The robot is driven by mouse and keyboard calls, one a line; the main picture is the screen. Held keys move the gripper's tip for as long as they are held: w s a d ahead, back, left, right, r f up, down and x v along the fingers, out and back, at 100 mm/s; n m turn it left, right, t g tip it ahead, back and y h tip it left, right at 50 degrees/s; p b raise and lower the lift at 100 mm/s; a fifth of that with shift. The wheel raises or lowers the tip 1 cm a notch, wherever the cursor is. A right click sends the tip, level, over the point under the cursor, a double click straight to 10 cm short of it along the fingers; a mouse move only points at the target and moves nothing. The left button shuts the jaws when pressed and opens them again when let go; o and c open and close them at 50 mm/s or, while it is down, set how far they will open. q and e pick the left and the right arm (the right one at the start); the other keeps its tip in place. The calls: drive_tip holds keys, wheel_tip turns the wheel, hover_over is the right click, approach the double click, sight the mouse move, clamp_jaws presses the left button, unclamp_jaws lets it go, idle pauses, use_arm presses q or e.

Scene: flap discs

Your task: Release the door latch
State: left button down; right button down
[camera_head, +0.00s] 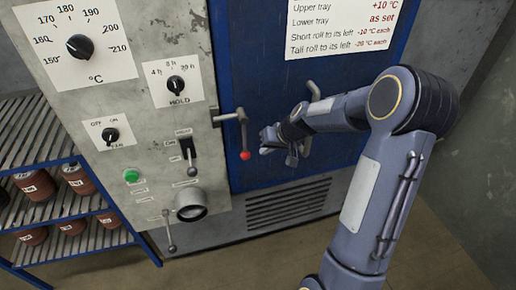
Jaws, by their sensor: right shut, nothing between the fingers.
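The blue oven door (325,185) fills the middle right. The door latch (241,130) is a grey lever at the door's left edge, with its arm hanging down to a red knob (245,155). My right gripper (268,143) is shut and empty, in front of the door just right of the latch arm. A gap shows between the gripper and the lever, though depth is hard to judge. My left gripper is out of view.
A grey control panel (135,100) with dials, a switch and a green button (132,175) stands left of the door. A blue-framed rack (75,240) with several dark red rolls is at far left. A door handle (313,89) is partly hidden behind my arm.

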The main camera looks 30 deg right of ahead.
drive_tip(key=a, duration=0.1)
drive_tip(key=w+a, duration=0.1)
drive_tip(key=shift+a+f+p, duration=0.15)
drive_tip(key=shift+a+p, duration=0.15)
drive_tip(key=shift+p, duration=0.05)
drive_tip(key=w+a+m+t+y+b, duration=0.25)
drive_tip(key=a+y+b, duration=0.65)
drive_tip(key=b, duration=1.7)
drive_tip(key=shift+w+a+r+m+t+y+b, duration=0.15)
drive_tip(key=shift+a+r+m+t+y+b, duration=0.4)
drive_tip(key=shift+a+r+b, duration=0.7)
drive_tip(key=shift+w+a+r+m+t+y+b, duration=0.2)
drive_tip(key=shift+a+r+t+y+b, duration=0.5)
drive_tip(key=shift+b, duration=1.1)
drive_tip(key=shift+w+a+r+m+t+y+b, duration=0.15)
drive_tip(key=shift+a+r+m+t+y+b, duration=0.2)
drive_tip(key=shift+a+r+t+b, duration=0.75)
drive_tip(key=shift+d+r+g+b, duration=0.35)
drive_tip(key=shift+r+g+b, duration=0.05)
